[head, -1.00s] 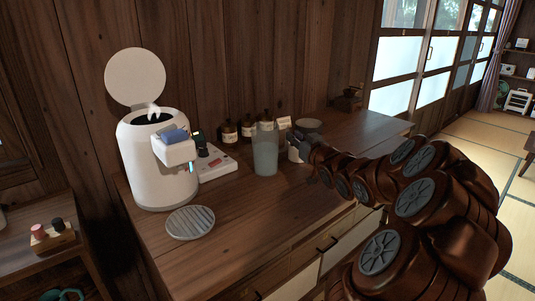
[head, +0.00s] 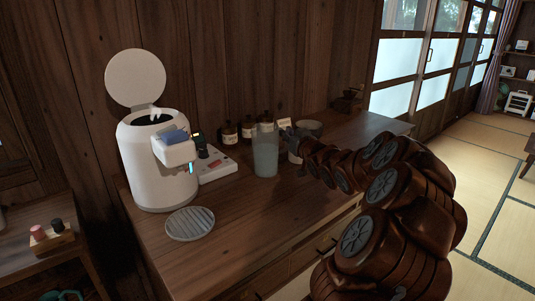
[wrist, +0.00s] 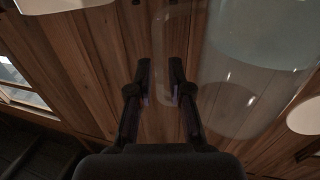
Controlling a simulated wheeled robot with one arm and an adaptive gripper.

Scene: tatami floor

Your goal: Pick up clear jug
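The clear jug (head: 265,152) is a tall, see-through, bluish vessel standing upright on the wooden counter (head: 245,222). In the wrist view its transparent body (wrist: 235,85) fills the right side. A clear strip that looks like its handle runs between my fingertips. My gripper (wrist: 161,72) is open, with a gap between its two dark fingers around that strip. I cannot tell whether either finger touches it. In the head view my gripper (head: 287,130) is just right of the jug's upper part, partly hidden by my arm.
A white water boiler (head: 152,165) with its lid up stands left of the jug. A ribbed round tray (head: 190,223) lies in front of it. Small brown bottles (head: 229,134) stand behind the jug. A grey round dish (head: 309,127) is behind my gripper. The counter's front is clear.

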